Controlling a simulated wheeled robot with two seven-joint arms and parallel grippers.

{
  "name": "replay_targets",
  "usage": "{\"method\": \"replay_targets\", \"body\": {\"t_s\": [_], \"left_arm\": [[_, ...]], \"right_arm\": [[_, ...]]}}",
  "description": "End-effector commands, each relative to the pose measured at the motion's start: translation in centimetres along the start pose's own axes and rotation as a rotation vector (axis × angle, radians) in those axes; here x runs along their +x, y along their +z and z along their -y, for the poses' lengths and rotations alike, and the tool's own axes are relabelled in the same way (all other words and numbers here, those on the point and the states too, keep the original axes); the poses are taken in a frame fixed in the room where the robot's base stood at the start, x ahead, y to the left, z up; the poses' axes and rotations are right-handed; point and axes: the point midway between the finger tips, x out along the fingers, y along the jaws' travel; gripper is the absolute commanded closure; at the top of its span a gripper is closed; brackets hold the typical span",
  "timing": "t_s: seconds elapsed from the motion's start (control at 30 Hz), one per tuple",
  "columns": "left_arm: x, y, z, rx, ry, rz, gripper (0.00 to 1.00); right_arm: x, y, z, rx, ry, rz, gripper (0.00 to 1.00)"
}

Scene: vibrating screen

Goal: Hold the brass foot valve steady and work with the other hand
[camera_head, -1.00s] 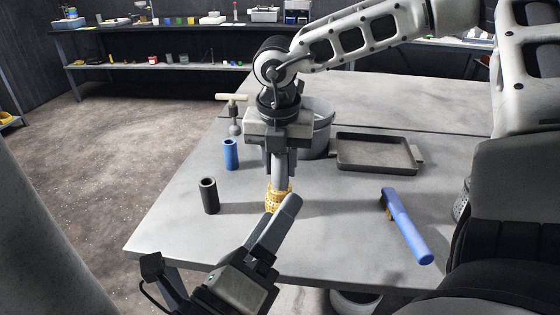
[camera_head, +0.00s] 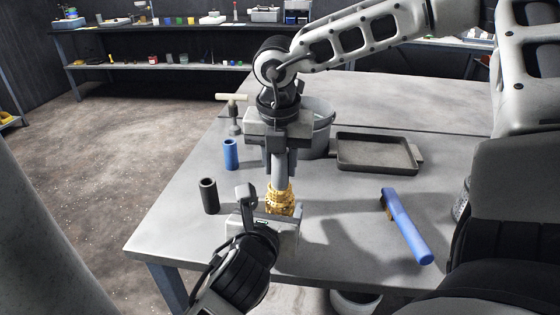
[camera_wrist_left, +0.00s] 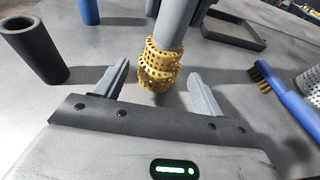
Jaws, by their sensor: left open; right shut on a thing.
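The brass foot valve (camera_head: 280,199) is a perforated, gold-coloured piece standing upright at the middle of the near table. My right gripper (camera_head: 280,172) comes down from above and is shut on the grey part above the brass; its fingers hide some of it. My left gripper (camera_head: 268,212) is low at the table's front, open. In the left wrist view its two fingers (camera_wrist_left: 158,92) are spread on either side of the valve (camera_wrist_left: 158,66), with gaps visible to both sides. I cannot tell whether the valve's bottom touches the table.
A black sleeve (camera_head: 209,196) and a blue sleeve (camera_head: 231,154) stand to the left. A blue-handled brush (camera_head: 407,228) lies at right. A dark tray (camera_head: 352,165), a grey bucket (camera_head: 324,122) and a T-handled tool (camera_head: 233,115) are behind. The table between tray and brush is clear.

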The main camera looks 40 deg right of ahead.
Motion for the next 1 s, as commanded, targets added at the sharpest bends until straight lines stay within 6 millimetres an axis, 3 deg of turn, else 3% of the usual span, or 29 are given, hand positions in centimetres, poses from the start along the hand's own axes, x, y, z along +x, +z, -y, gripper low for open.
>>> {"method": "replay_targets", "body": {"t_s": [0.3, 0.7, 0.8, 1.0], "left_arm": [[3.4, 0.1, 0.0, 0.002, 0.001, 0.002, 0.31], [3.9, 0.0, 0.0, 0.0, 0.0, 0.002, 0.31], [3.9, 0.0, 0.0, 0.0, 0.0, 0.002, 0.56], [3.9, 0.0, 0.0, -0.001, 0.0, 0.002, 0.59]], "right_arm": [[-0.1, 0.0, 0.0, 0.0, 0.001, 0.001, 0.91], [-0.1, 0.0, 0.0, 0.0, 0.001, 0.001, 0.91], [-0.1, 0.0, 0.0, 0.0, 0.001, 0.001, 0.91], [-0.1, 0.0, 0.0, 0.0, 0.001, 0.001, 0.91]]}}
